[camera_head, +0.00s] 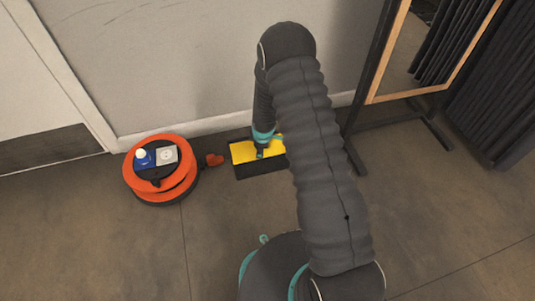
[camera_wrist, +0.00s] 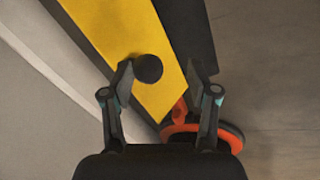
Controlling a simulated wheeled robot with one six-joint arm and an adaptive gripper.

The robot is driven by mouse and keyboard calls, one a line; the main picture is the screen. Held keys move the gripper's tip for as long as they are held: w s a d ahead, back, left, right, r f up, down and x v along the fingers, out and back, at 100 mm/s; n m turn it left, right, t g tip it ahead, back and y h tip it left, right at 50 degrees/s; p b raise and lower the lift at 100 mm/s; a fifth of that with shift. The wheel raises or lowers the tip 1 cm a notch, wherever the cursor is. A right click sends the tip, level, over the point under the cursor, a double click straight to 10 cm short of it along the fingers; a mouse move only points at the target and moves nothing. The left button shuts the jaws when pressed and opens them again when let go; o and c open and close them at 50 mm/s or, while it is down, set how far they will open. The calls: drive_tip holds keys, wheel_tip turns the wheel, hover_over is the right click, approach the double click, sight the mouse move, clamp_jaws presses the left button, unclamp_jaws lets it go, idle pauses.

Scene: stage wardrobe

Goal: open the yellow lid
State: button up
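The yellow lid (camera_head: 240,152) is the flat top of a low dark box (camera_head: 258,172) on the floor by the wall. In the wrist view the yellow lid (camera_wrist: 120,45) runs diagonally and carries a round black knob (camera_wrist: 148,68). My gripper (camera_wrist: 160,72) is over the lid with its fingers spread apart. The knob lies between the fingertips, close to the left one; I cannot tell whether they touch. The lid looks closed. In the head view my arm hides part of the box and my gripper (camera_head: 262,148) is small.
An orange cable reel (camera_head: 143,192) stands left of the box, with a small red piece (camera_head: 214,160) between them. The wall (camera_head: 190,60) is right behind. A framed mirror (camera_head: 410,50) on dark legs and dark hanging clothes (camera_head: 505,90) stand to the right. The front floor is clear.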

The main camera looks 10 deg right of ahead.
drive_tip(key=s+d+r+b, duration=0.1)
drive_tip(key=s+r+b, duration=0.1)
drive_tip(key=s+r, duration=0.6)
drive_tip(key=shift+s, duration=1.2)
idle(0.3)
drive_tip(key=shift+r, duration=0.1)
idle(0.4)
drive_tip(key=v, duration=1.2)
idle(0.5)
